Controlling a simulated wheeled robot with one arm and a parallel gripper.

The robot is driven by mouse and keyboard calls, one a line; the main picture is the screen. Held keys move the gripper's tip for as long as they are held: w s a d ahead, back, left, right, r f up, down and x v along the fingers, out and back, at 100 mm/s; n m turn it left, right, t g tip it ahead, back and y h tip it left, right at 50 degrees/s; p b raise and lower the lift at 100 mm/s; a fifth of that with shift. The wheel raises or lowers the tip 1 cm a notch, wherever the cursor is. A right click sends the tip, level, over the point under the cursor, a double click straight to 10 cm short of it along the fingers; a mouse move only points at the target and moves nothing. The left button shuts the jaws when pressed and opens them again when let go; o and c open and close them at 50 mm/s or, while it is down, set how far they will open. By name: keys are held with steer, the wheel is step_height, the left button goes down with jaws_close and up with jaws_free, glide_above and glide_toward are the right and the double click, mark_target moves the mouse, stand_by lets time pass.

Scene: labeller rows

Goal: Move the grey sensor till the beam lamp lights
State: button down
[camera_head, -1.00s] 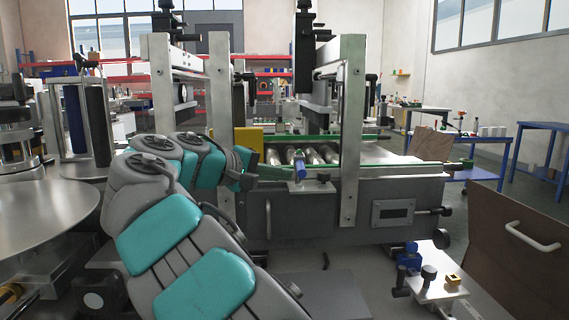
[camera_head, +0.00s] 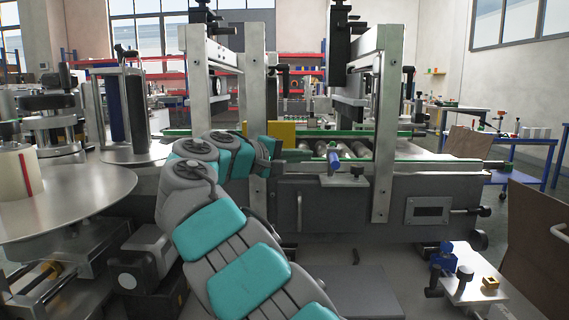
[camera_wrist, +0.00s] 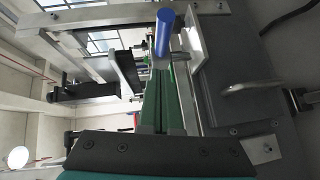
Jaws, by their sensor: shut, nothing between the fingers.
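My gripper (camera_head: 298,155) is at the end of the teal and grey arm, at the front edge of the roller conveyor. Its fingers are shut and empty, just left of a blue cylinder (camera_head: 334,160). The cylinder stands tilted on a grey bracket (camera_head: 356,183) with a black knob, fixed to the conveyor's front. I cannot tell contact between fingers and cylinder. I cannot single out a grey sensor or the beam lamp for certain.
A steel upright (camera_head: 384,140) stands right of the bracket, and a yellow block (camera_head: 283,133) is behind my wrist. Green guide rails (camera_head: 440,157) run along the conveyor. A pale plate (camera_head: 470,290) with a blue part is low on the right. A round steel disc (camera_head: 70,195) is at left.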

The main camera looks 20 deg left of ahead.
mark_target(334, 155)
steer(key=d+b, duration=0.2)
steer(key=d, duration=0.1)
steer(key=shift+w+d+f+b, duration=0.3)
steer(key=shift+d+f+b, duration=0.05)
steer(key=shift+b, duration=0.05)
steer(key=shift+d, duration=0.1)
